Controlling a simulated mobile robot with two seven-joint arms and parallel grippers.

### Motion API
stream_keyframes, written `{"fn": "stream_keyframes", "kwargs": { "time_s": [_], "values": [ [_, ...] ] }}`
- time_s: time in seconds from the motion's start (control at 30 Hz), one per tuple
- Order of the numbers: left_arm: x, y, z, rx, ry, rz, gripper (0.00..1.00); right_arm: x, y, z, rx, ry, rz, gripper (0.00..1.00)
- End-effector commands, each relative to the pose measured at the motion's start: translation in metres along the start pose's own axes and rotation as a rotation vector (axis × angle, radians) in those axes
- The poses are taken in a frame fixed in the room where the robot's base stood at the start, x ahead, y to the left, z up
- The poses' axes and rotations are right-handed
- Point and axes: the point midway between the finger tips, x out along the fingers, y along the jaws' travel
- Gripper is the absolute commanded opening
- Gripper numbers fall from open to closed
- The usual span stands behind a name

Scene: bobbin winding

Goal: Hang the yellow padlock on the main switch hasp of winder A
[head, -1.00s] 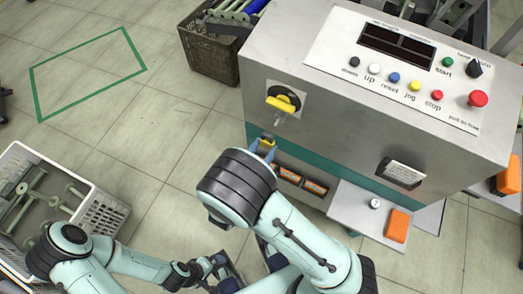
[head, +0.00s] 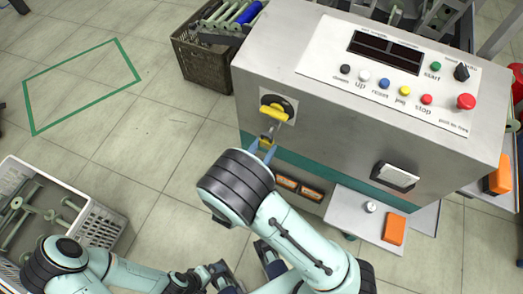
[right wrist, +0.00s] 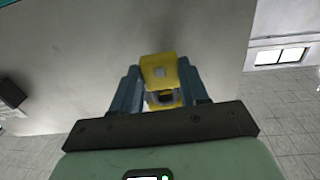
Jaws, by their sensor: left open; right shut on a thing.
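The yellow padlock (head: 267,141) is held between the blue fingers of my right gripper (head: 262,149), close to the front of winder A (head: 330,130). The right wrist view shows the padlock (right wrist: 158,70) between the fingers (right wrist: 157,88). The main switch (head: 272,112), a yellow handle on a black disc, is on the cabinet front just above the padlock. A small metal piece, seemingly the hasp or shackle, shows between them; I cannot tell whether they touch. My left gripper (head: 222,272) is open at the bottom of the head view, away from the cabinet.
A control panel with buttons and a red stop knob (head: 466,102) tops the cabinet. A shelf (head: 345,213) with an orange box (head: 394,229) juts out at lower right. A dark crate (head: 190,58) stands behind left, a white crate (head: 100,225) at lower left.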

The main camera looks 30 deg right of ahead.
Motion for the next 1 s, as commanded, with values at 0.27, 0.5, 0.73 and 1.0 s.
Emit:
{"fn": "stream_keyframes", "kwargs": {
  "time_s": [0.27, 0.5, 0.73, 1.0],
  "values": [
    [-0.002, 0.001, 0.0, 0.0, 0.001, 0.0, 0.96, 0.008, 0.0, -0.001, 0.0, 0.002, 0.001, 0.07],
    [-0.002, 0.001, 0.0, 0.0, 0.001, 0.0, 0.96, 0.009, 0.0, 0.0, 0.0, 0.001, 0.0, 0.07],
    [-0.002, 0.001, 0.0, 0.0, 0.001, 0.0, 0.96, 0.009, 0.0, 0.0, -0.001, 0.001, 0.0, 0.07],
    [-0.003, 0.001, 0.0, 0.0, 0.001, 0.0, 0.96, 0.016, 0.0, 0.0, 0.0, 0.001, 0.001, 0.07]
  ]
}}
